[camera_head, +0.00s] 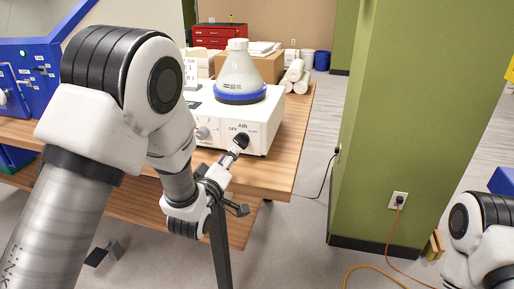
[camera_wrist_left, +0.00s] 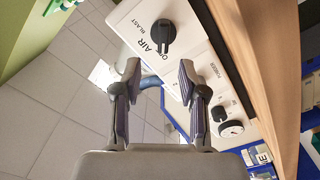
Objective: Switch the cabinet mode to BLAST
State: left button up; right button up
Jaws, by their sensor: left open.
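The black mode knob (camera_wrist_left: 162,34) is on the front of a white unit (camera_head: 222,104). In the left wrist view AIR, OFF and BLAST are printed around it. My left gripper (camera_head: 241,176) is open and empty in front of the panel. In the left wrist view its two fingertips (camera_wrist_left: 158,72) are spread apart just short of the knob, which lies beyond them. In the head view one finger overlaps the knob area. My right gripper is out of view.
The white unit stands on a wooden table (camera_head: 276,175) and carries a white flask-shaped vessel (camera_head: 239,72) with a blue base. A blue cabinet (camera_head: 36,75) is at left, a green pillar (camera_head: 405,110) at right.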

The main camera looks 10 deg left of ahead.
aim_at(238, 143)
pick_arm(q)
jog(key=w, duration=0.4)
jog(key=w+p, duration=0.1)
jog(key=w, duration=0.3)
jog(key=shift+f, duration=0.2)
jog(key=shift+s, duration=0.1)
grip_shut()
